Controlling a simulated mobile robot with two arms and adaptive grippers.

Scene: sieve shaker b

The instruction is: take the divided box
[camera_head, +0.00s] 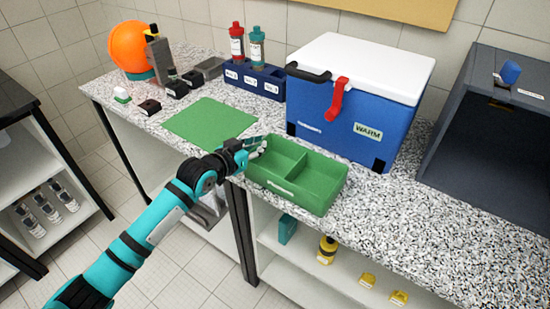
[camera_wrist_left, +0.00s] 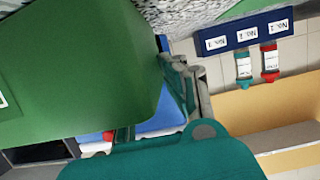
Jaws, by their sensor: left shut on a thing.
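The divided box (camera_head: 322,184) is a green open box with an inner wall, near the front edge of the speckled counter in the head view. I cannot tell whether it rests on the counter or is slightly raised. My left gripper (camera_head: 256,146) is at its left end, shut on its wall. In the left wrist view the box (camera_wrist_left: 75,75) fills the left side, beside the gripper's fingers (camera_wrist_left: 180,92). The box looks empty where I can see in; part of its left end is hidden by the gripper. My right gripper is not in view.
A blue cooler with a white lid (camera_head: 360,60) stands right behind the box. A green mat (camera_head: 210,122) lies to its left. A dark blue rack (camera_head: 250,83) holds two bottles behind the mat. A dark grey open cabinet (camera_head: 490,150) stands at the right.

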